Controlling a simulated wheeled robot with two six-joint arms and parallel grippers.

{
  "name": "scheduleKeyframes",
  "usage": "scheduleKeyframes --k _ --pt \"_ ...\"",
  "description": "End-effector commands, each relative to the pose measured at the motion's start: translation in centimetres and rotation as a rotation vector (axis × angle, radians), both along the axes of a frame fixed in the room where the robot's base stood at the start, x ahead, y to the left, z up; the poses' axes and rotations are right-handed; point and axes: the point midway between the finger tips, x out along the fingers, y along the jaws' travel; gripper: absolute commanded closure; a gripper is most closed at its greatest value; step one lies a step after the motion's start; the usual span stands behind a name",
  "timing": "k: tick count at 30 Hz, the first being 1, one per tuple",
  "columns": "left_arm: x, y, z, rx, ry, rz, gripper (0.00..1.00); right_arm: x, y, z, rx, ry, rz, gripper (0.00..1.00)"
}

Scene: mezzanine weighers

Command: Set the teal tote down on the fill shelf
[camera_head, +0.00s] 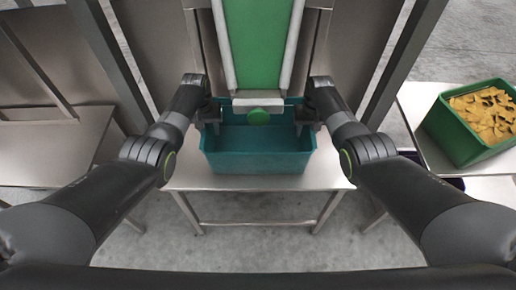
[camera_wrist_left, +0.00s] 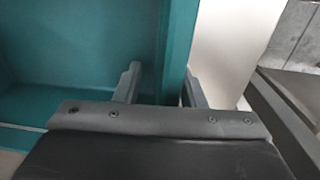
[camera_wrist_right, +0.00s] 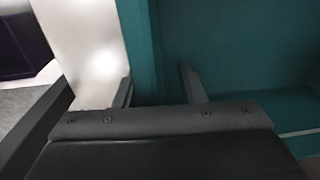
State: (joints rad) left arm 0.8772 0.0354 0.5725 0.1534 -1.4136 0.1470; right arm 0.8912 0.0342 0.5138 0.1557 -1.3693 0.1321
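The empty teal tote (camera_head: 257,160) is upright over the steel fill shelf (camera_head: 325,174), below the end of a green chute. It appears to rest on the shelf, though its underside is hidden. My left gripper (camera_head: 212,115) is at the tote's left end wall and my right gripper (camera_head: 305,117) at its right end wall. In the left wrist view the tote's wall (camera_wrist_left: 177,50) lies between the two fingers, with a gap inside. The right wrist view shows the other wall (camera_wrist_right: 140,50) between fingers likewise. Both grippers look open around the walls.
A green bin of yellow-brown pieces (camera_head: 465,140) stands on a table at right. An empty steel table (camera_head: 45,150) is at left. Dark posts flank the chute.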

Motion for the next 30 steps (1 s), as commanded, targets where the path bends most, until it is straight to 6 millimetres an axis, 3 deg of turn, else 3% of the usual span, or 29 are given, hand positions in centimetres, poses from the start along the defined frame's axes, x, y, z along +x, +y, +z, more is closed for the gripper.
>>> scheduleKeyframes --k 5,21,30 --pt "0.0 0.1 1.8 0.0 -0.003 0.0 0.64 0.0 -0.1 0.0 -0.001 0.001 -0.001 0.63" --pt "0.1 0.4 10.5 -0.002 -0.004 -0.001 0.64 0.0 -0.1 0.0 -0.002 0.001 -0.001 0.63" --pt "0.0 0.4 11.5 -0.002 -0.001 0.0 0.64 0.1 -0.1 0.7 -0.001 -0.001 -0.001 0.63"
